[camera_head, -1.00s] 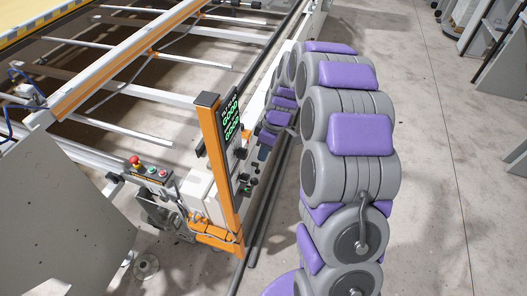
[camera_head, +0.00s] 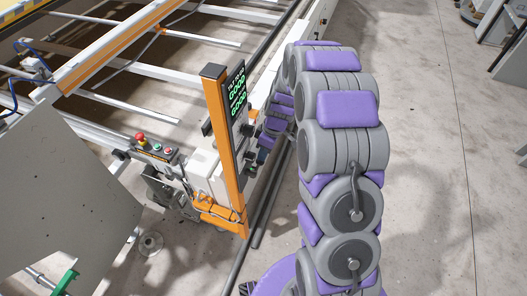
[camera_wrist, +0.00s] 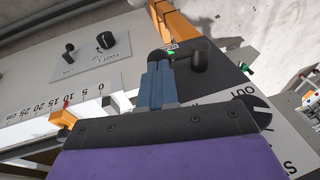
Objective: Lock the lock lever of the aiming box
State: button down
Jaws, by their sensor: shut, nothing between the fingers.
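In the wrist view my gripper (camera_wrist: 158,68) has its blue fingers together and empty. Their tips are close to a black lever-like handle (camera_wrist: 198,55) on a dark plate, beside a small, partly hidden green-marked label; I cannot tell whether they touch. This handle looks like the lock lever, but its label is not readable. In the head view my gripper (camera_head: 264,143) is small, just right of an orange post (camera_head: 224,145) with a display (camera_head: 237,95) showing green "GOOD" text. The box on the post is seen edge-on, and its lever cannot be made out there.
In the head view a red stop button (camera_head: 141,136) stands left of the post. Floor (camera_head: 425,190) at right is open.

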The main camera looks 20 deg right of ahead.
jog(key=shift+f, duration=0.15)
notch_tip(320, 180, down, 10)
jog(key=g+y+b, duration=0.3)
jog(key=g, duration=0.1)
jog(key=shift+s+a+m+g+y, duration=0.3)
jog(key=shift+s+a+g+y, duration=0.05)
jog(key=shift+s+g+y, duration=0.1)
dwell(1.0)
jog(key=shift+w+d, duration=0.1)
dwell(1.3)
